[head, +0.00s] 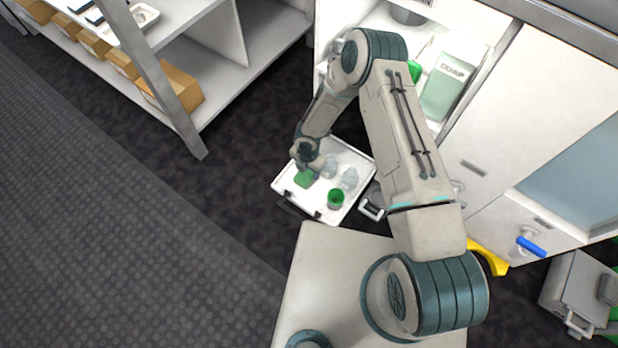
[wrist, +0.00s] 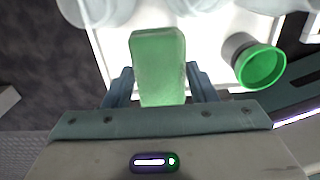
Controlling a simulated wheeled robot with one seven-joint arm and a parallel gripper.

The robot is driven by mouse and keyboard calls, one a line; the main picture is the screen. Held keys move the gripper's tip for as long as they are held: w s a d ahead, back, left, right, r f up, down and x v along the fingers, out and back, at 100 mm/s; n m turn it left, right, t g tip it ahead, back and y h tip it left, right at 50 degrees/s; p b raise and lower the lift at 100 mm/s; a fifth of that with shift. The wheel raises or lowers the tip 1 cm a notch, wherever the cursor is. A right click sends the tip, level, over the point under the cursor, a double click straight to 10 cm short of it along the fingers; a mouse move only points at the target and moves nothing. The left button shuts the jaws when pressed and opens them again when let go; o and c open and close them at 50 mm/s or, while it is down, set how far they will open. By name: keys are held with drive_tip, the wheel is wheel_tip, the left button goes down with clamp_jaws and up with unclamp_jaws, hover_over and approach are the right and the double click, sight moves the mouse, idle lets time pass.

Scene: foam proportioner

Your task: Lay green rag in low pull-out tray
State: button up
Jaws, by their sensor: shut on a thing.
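My gripper (head: 304,168) points down over the left part of the white low pull-out tray (head: 352,157). It is shut on the green rag (head: 304,179), a folded block. In the wrist view the rag (wrist: 158,55) sits between the two fingers of my gripper (wrist: 160,84), with the pale tray floor (wrist: 215,72) behind it. The rag is over the tray in both views; I cannot tell whether its underside touches the floor.
A green-topped cup (head: 336,199) stands in the tray's front part; it also shows in the wrist view (wrist: 260,65). Clear crumpled-looking items (head: 349,178) lie near the middle. An open cabinet (head: 378,22) rises behind, and a shelf rack (head: 200,50) stands at left.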

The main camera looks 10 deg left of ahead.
sight(308, 176)
drive_tip(key=shift+f+b, duration=0.75)
drive_tip(key=shift+f, duration=1.85)
drive_tip(key=shift+f, duration=0.2)
drive_tip(key=o, duration=1.3)
drive_tip(key=shift+r, duration=0.15)
wheel_tip(308, 176, up, 12)
drive_tip(key=p, duration=0.4)
drive_tip(key=shift+r, duration=0.1)
